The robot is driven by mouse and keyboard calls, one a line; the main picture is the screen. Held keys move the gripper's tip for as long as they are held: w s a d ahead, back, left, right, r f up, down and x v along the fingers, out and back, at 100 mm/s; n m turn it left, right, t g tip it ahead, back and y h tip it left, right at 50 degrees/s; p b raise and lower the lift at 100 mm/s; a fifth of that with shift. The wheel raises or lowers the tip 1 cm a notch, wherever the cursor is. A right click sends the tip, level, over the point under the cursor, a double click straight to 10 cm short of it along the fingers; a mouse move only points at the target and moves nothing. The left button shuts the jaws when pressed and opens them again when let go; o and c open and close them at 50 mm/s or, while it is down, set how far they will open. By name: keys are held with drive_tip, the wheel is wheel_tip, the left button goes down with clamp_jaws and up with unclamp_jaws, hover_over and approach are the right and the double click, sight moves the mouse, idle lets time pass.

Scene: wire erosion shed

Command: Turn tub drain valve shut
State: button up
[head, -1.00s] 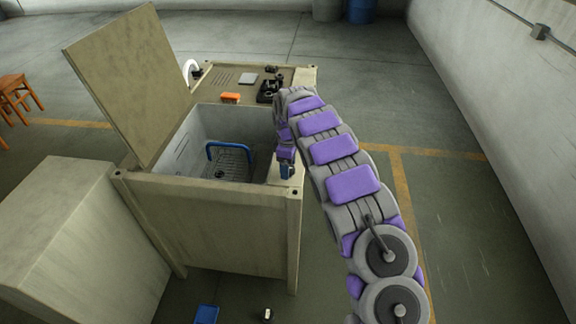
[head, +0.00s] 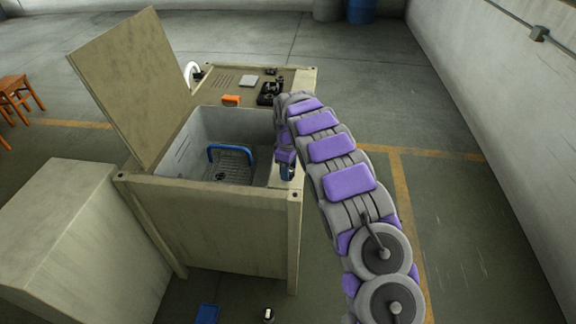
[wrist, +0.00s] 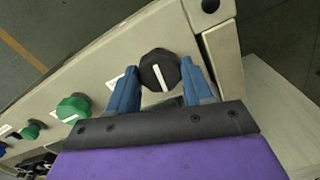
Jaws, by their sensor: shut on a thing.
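A black faceted knob (wrist: 159,68) with a white pointer line sits on the pale panel (wrist: 90,65) in the wrist view. The blue fingers of my gripper (wrist: 159,74) stand on either side of the knob and are closed on it. The knob's pointer line runs nearly up and down in that view, tilted slightly. In the head view my gripper (head: 288,172) is at the near right corner of the beige tub cabinet (head: 220,225). There the arm and gripper hide the knob.
Two green knobs (wrist: 74,106) (wrist: 31,130) sit left along the panel. The lid (head: 135,85) stands open over the grey tub, which holds a blue-handled basket (head: 230,155). Floor right of the cabinet is clear.

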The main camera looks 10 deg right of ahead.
drive_tip(key=m+p, duration=0.3)
drive_tip(key=shift+r+m, duration=0.25)
drive_tip(key=shift+m, duration=0.05)
drive_tip(key=m+p, duration=0.3)
drive_tip(key=m, duration=0.1)
drive_tip(key=shift+m, duration=0.3)
drive_tip(key=m+p, duration=0.2)
drive_tip(key=m, duration=0.2)
drive_tip(key=shift+f, duration=0.1)
drive_tip(key=shift+m+p, duration=0.55)
drive_tip(key=shift+m, duration=1.45)
drive_tip(key=o, duration=1)
drive_tip(key=shift+f, duration=0.1)
drive_tip(key=shift+o, duration=0.2)
wheel_tip(320, 180, up, 17)
drive_tip(key=p, duration=0.1)
drive_tip(key=shift+p, duration=0.3)
